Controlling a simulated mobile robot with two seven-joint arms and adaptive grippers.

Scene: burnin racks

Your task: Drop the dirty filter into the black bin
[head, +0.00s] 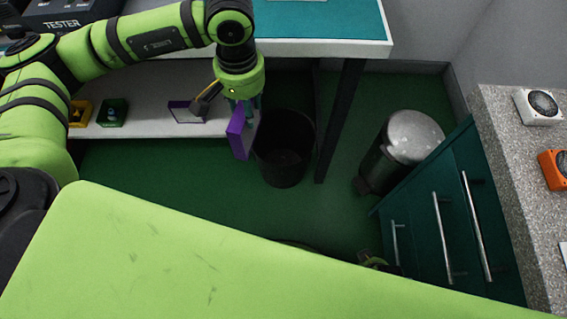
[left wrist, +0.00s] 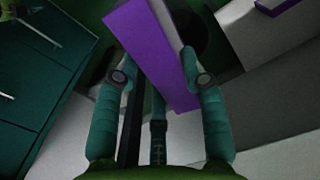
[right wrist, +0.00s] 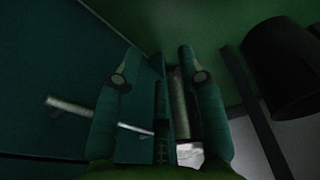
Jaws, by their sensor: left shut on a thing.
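A purple-framed filter (head: 237,134) is in my left gripper (head: 246,106), held upright below the wrist. In the left wrist view the filter (left wrist: 155,50) sits between the two fingers. The black bin (head: 284,150) stands on the green floor just right of the filter; the filter is at the bin's left rim in the picture, and I cannot tell its height over it. The bin (right wrist: 277,75) also shows at the right of the right wrist view. My right gripper (right wrist: 155,75) has its fingers apart with nothing between them, near teal drawers.
A second purple-framed piece (head: 187,111) lies on the low white shelf (head: 150,130) with small yellow and green items. A table leg (head: 340,120) stands right of the bin. A steel pedal bin (head: 405,145) and teal drawers (head: 440,225) are further right.

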